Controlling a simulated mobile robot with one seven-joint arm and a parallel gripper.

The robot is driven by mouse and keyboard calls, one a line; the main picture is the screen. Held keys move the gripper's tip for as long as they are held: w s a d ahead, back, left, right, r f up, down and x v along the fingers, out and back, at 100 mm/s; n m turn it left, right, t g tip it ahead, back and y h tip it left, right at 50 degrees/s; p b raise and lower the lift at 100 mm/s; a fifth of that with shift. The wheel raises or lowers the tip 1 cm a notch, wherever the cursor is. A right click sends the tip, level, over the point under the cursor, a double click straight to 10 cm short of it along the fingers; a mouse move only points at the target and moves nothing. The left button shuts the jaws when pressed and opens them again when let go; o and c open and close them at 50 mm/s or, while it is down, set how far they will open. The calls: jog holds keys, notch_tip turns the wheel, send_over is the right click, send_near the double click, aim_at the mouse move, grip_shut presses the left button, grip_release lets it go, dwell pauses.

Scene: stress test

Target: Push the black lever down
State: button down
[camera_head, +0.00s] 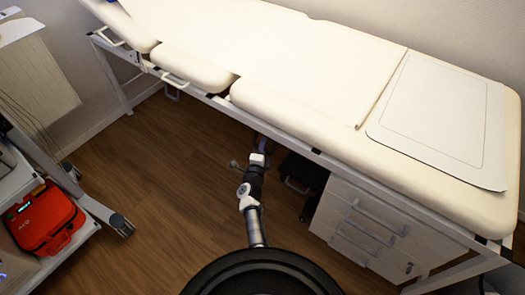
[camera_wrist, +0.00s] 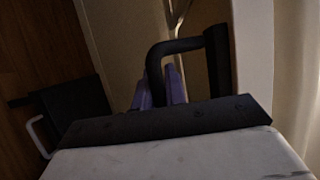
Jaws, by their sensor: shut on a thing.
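The black lever (camera_wrist: 180,46) shows in the wrist view as a bent bar. It joins a dark upright plate on the right, and its other end turns down between my fingers. My gripper (camera_wrist: 160,82), with purple fingers, is shut on this end of the lever. The fingers hide part of it. In the head view my gripper (camera_head: 264,143) is at the front edge of the examination couch (camera_head: 300,65), partly under it. The lever cannot be made out clearly in that view.
A white drawer cabinet (camera_head: 372,228) stands under the couch, right of my arm. A dark box with a pale handle (camera_head: 302,172) is beside it. A red case (camera_head: 45,218) sits on a cart shelf at left. The wooden floor (camera_head: 170,160) left of my arm is clear.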

dwell(0.3)
jog(key=c, duration=1.5)
grip_release()
jog(key=shift+o, duration=0.2)
